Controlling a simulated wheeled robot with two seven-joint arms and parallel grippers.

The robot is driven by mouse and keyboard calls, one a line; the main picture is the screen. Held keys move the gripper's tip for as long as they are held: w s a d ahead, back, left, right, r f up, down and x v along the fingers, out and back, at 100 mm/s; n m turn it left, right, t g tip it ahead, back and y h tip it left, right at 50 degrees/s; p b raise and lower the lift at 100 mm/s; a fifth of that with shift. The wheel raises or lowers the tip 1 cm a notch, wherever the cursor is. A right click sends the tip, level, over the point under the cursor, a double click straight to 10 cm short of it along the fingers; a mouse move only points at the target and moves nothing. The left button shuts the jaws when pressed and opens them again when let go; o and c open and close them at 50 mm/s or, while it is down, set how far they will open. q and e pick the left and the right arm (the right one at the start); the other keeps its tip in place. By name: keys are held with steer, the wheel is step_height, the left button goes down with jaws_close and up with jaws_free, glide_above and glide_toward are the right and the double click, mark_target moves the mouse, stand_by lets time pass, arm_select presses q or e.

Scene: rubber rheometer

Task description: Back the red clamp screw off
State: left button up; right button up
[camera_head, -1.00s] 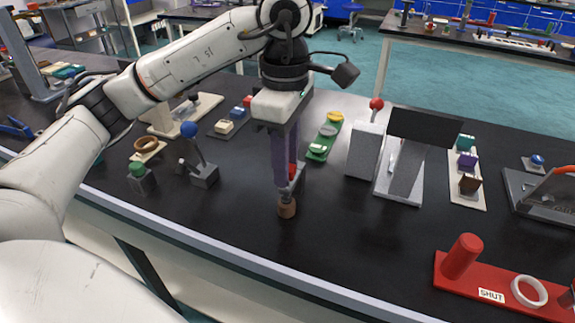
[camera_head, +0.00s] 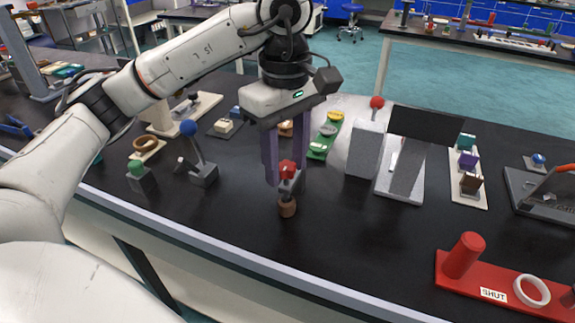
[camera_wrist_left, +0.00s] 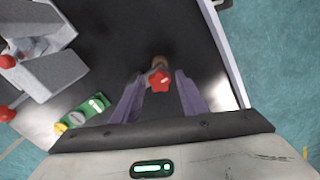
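The red clamp screw (camera_head: 287,168) is a lobed red knob on a small grey clamp, above a brown cylindrical piece (camera_head: 287,207) near the table's front edge. It also shows in the left wrist view (camera_wrist_left: 160,80), between and just beyond the fingertips. My left gripper (camera_head: 285,174) points down over it, with one purple finger on each side. In the wrist view a gap shows between the knob and each finger, so the gripper (camera_wrist_left: 159,84) looks open. The clamp's lower part is partly hidden by the knob in the wrist view. My right gripper is not in view.
A blue-ball lever (camera_head: 190,129) and green-topped block (camera_head: 137,170) stand left. A green strip with discs (camera_head: 319,150) lies behind. A grey box with a red ball lever (camera_head: 364,150) and a dark panel (camera_head: 424,126) stand right.

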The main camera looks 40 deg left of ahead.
arm_select(q)
steer(key=m, duration=0.7)
steer(key=shift+b, duration=0.3)
steer(key=m, duration=0.6)
steer(key=c, duration=0.9)
steer(key=n, duration=0.4)
steer(key=shift+n, duration=0.3)
steer(key=n, duration=0.4)
steer(key=shift+n, duration=0.3)
